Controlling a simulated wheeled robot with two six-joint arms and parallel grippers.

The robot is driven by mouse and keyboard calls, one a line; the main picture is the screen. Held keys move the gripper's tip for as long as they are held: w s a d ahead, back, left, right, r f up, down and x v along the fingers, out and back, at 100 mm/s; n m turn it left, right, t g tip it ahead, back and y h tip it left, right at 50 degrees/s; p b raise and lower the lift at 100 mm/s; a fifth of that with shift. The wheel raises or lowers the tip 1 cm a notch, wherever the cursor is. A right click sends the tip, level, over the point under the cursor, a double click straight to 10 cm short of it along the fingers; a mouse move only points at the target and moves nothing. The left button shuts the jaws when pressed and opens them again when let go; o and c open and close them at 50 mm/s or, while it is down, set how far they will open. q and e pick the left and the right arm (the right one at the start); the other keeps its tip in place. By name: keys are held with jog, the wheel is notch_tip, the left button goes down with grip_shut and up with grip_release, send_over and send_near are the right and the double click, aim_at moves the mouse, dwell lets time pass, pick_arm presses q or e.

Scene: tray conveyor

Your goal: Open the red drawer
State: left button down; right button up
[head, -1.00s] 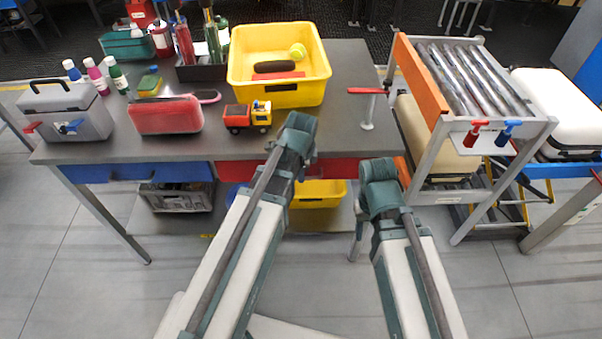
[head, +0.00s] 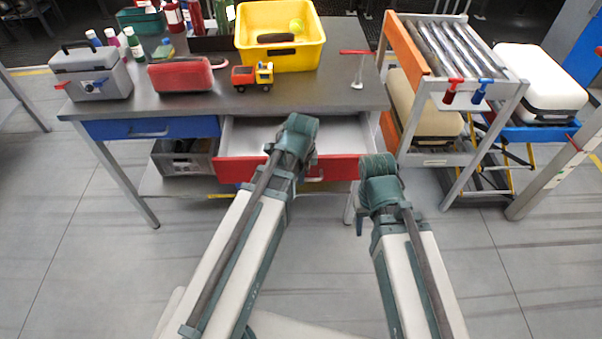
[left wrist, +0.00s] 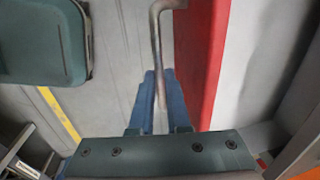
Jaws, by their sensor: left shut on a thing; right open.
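The red drawer (head: 236,170) stands pulled out from under the workbench, its pale empty-looking inside showing behind the red front. In the left wrist view the red front (left wrist: 207,50) runs down the picture beside its bent metal handle (left wrist: 157,40). My left gripper (left wrist: 158,92) is shut on that handle, its blue fingers around the bar. In the head view my left wrist (head: 296,145) hides the fingers and part of the drawer. My right gripper (head: 361,222) is open and empty, low and right of the drawer, largely hidden behind its own wrist.
A closed blue drawer (head: 150,128) is left of the red one. The bench top (head: 200,100) holds a grey toolbox (head: 100,75), a red case (head: 180,75), a toy truck (head: 252,77) and a yellow bin (head: 280,58). A roller rack (head: 440,140) stands right. Floor is clear in front.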

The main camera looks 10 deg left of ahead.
pick_arm(q)
jog(key=shift+s, duration=0.1)
jog(key=c, duration=1.2)
grip_release()
jog(key=shift+o, duration=0.2)
jog(key=shift+r, duration=0.1)
notch_tip(320, 180, up, 13)
jog(key=s+p, duration=0.2)
jog(key=p, duration=1.1)
jog(key=shift+s+d+r+p, duration=0.2)
jog(key=shift+d+p, duration=0.1)
jog(key=shift+d, duration=0.15)
